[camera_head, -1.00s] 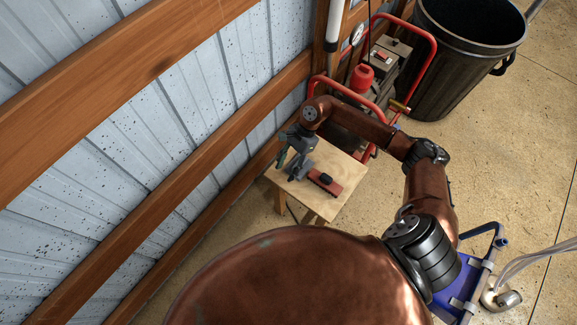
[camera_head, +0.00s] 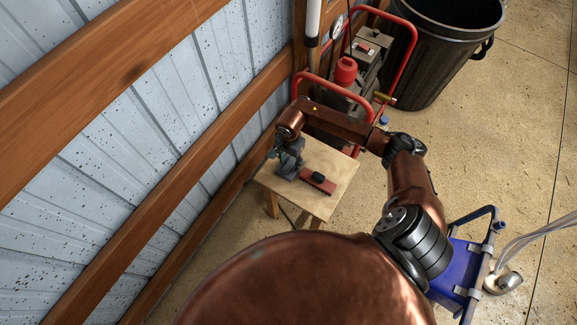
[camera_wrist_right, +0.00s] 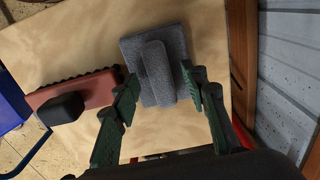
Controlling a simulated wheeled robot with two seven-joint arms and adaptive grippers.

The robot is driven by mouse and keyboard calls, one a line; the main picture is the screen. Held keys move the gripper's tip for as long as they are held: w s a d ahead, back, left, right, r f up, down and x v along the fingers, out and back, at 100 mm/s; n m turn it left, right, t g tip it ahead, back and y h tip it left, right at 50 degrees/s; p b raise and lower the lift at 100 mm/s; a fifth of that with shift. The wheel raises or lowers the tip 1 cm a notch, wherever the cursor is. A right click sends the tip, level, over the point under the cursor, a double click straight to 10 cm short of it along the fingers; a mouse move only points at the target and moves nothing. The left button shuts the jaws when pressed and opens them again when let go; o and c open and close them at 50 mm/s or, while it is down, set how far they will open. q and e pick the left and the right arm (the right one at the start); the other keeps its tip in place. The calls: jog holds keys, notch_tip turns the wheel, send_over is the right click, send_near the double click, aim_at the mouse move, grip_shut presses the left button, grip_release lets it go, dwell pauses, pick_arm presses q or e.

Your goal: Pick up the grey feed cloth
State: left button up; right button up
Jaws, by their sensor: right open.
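The grey feed cloth (camera_wrist_right: 158,70) lies on a small wooden table, folded flat with a raised roll along its middle, in the right wrist view. In the head view it is mostly hidden by my right gripper (camera_head: 286,162). My right gripper (camera_wrist_right: 160,100) is open, with one green finger on each side of the cloth's roll; whether the fingers touch it I cannot tell. My left gripper is not in view.
A red brush with a black handle (camera_head: 318,182) lies beside the cloth on the wooden table (camera_head: 335,165). The ribbed wall (camera_head: 130,130) is close by. A red-framed machine (camera_head: 345,75) and a black bin (camera_head: 435,50) stand behind.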

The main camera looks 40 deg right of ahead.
aim_at(290, 162)
jog(key=shift+c, duration=0.2)
grip_shut()
dwell(0.4)
jog(key=shift+r, duration=0.55)
notch_tip(290, 162, up, 3)
jog(key=shift+f+p, duration=0.2)
jog(key=shift+p, duration=0.3)
jog(key=a+r, duration=0.1)
jog(key=s+a+r+p, duration=0.1)
jog(key=r, duration=0.1)
jog(key=s+a+r, duration=0.1)
jog(key=r, duration=0.1)
jog(key=shift+s+a, duration=0.2)
pick_arm(q)
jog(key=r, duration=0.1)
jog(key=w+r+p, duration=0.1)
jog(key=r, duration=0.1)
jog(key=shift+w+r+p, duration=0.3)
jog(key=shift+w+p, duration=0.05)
jog(key=shift+p, duration=0.05)
pick_arm(e)
jog(key=s+a+r, duration=0.4)
jog(key=s+a, duration=0.2)
jog(key=a, duration=0.1)
jog(key=shift+a+r, duration=0.15)
jog(key=shift+a, duration=0.25)
